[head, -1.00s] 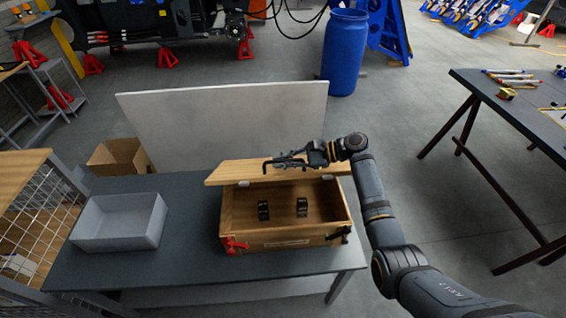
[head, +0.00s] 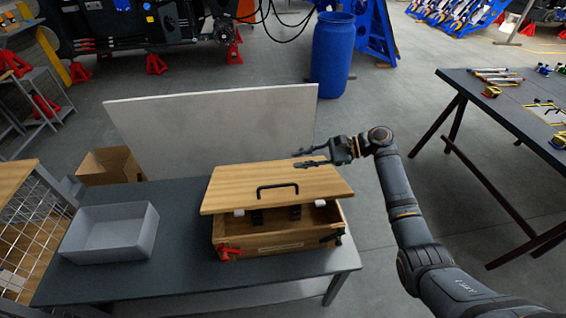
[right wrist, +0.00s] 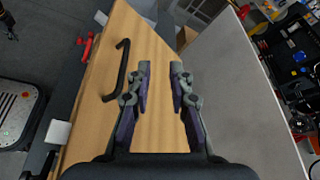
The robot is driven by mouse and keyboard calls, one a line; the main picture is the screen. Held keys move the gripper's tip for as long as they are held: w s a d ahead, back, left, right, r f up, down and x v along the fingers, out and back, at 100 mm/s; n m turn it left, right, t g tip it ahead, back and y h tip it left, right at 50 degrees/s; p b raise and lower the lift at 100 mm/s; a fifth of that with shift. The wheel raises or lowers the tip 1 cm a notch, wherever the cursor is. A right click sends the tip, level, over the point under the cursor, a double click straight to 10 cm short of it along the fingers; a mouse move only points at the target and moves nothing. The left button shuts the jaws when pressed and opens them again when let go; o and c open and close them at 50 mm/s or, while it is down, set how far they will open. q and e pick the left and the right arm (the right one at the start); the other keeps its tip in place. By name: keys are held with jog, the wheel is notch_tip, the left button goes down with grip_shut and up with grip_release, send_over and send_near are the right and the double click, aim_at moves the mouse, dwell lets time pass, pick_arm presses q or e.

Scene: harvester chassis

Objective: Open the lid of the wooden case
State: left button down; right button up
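The wooden case (head: 270,244) sits on the dark table with its lid (head: 235,188) part-way open. The lid slopes over the case, its front edge raised above the front wall, leaving a gap through which dark parts inside barely show. A black bar handle (head: 277,187) is on the lid top. My right gripper (head: 297,158) is open and empty just behind the lid's far edge. In the right wrist view its spread fingers (right wrist: 160,66) point along the lid, with the handle (right wrist: 118,72) beside them to the left, not between them. My left gripper is not in view.
A grey open bin (head: 110,235) stands left of the case on the table (head: 185,200). A pale upright panel (head: 210,125) rises behind the table, with a cardboard box (head: 108,165) at its left. Another table (head: 510,105) with tools stands to the right.

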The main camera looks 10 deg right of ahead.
jog(key=shift+v, duration=1.45)
